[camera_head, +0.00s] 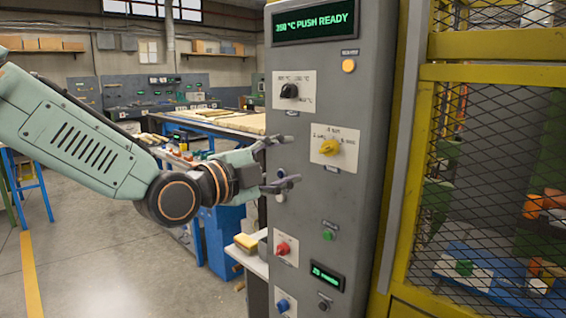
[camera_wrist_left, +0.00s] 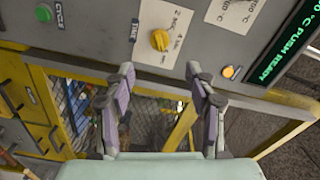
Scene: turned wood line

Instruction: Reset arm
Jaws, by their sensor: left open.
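My left gripper (camera_head: 282,163) comes in from the left in the head view, in front of the grey control panel (camera_head: 316,215). Its fingers are spread apart with nothing between them. In the left wrist view my left gripper (camera_wrist_left: 162,100) is also open and empty, and a yellow knob (camera_wrist_left: 160,40) on the panel lies beyond its fingertips. In the head view this yellow knob (camera_head: 329,147) is to the right of the fingers. I cannot tell whether the fingers touch the panel. My right gripper is not in view.
The panel carries a lit display (camera_head: 315,22) reading "350 °C PUSH READY", a black knob (camera_head: 289,90), a red knob (camera_head: 283,248) and a green button (camera_head: 328,234). A yellow mesh cage (camera_head: 490,150) stands right. Workbenches (camera_head: 215,120) stand behind; open floor lies left.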

